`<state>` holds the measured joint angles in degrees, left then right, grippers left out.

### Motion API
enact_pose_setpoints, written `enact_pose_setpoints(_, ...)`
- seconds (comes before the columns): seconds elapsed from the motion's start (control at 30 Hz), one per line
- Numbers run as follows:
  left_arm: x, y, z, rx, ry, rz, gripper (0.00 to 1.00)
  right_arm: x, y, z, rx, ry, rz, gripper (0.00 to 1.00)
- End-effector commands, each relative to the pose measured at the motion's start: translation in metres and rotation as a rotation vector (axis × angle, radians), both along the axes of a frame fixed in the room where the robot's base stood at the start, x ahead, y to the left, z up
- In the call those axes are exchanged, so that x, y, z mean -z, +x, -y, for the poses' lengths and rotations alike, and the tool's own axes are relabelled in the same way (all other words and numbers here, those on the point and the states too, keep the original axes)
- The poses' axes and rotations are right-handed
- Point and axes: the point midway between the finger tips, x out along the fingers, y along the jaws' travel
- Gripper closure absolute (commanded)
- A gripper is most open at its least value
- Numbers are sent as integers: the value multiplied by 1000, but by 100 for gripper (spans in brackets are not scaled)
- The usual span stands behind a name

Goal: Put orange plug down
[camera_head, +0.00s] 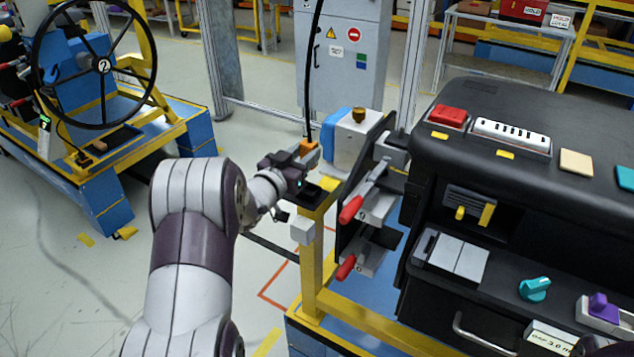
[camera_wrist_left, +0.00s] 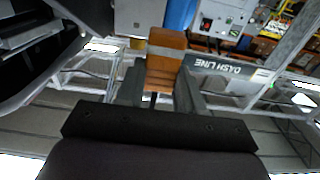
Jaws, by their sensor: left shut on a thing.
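The orange plug (camera_head: 309,147) is at the lower end of a black cable (camera_head: 314,70) that hangs from above. My left gripper (camera_head: 306,157) is shut on the plug, beside the blue and white unit on the yellow post. In the left wrist view the plug (camera_wrist_left: 166,58) shows as an orange block with a grey band, between the two fingers of my left gripper (camera_wrist_left: 158,88). A dark part at the lower right corner of the head view may be my right gripper (camera_head: 602,346); its fingers do not show.
A blue and white unit (camera_head: 352,140) with a brass knob stands just right of the plug. The black dashboard (camera_head: 520,170) fills the right.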

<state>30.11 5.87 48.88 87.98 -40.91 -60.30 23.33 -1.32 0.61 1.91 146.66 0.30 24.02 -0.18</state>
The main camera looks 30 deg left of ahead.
Motion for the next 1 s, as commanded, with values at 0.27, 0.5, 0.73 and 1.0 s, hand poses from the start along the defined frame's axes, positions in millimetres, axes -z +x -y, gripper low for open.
enact_pose_setpoints(0.27,51,0,0,-1,-1,-2,100,4,0,0,0,0,-1,33)
enact_pose_setpoints(0.5,83,0,0,-1,0,-2,100,6,0,0,0,0,-1,33)
enact_pose_setpoints(0.73,85,0,0,-1,0,-2,100,8,0,0,0,0,0,33)
enact_pose_setpoints(1.0,87,0,0,-1,0,-3,38,10,0,0,0,0,0,33)
